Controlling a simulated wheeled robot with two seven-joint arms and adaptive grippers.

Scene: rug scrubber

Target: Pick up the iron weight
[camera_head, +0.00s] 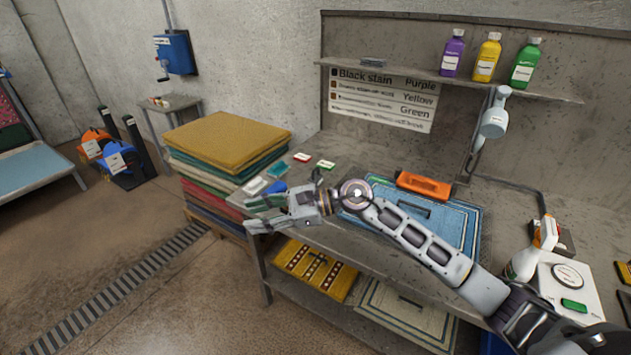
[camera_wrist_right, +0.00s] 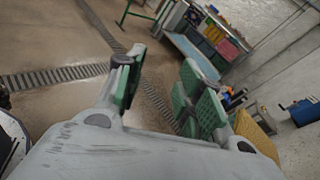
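I cannot surely make out an iron weight in either view. My right gripper (camera_head: 262,214) reaches across the workbench (camera_head: 340,234) to its left edge, in front of the pile of folded rugs. Its fingers are apart with nothing between them. In the right wrist view the gripper (camera_wrist_right: 160,82) shows two green-padded fingers spread, with only floor and distant furniture beyond. My left gripper is out of view.
Several folded rugs (camera_head: 225,142) are piled left of the bench. Small coloured pieces (camera_head: 277,187) lie on the bench near my gripper. A spray bottle (camera_head: 523,262) and a scale (camera_head: 567,283) stand at right. Bottles (camera_head: 487,57) stand on the shelf.

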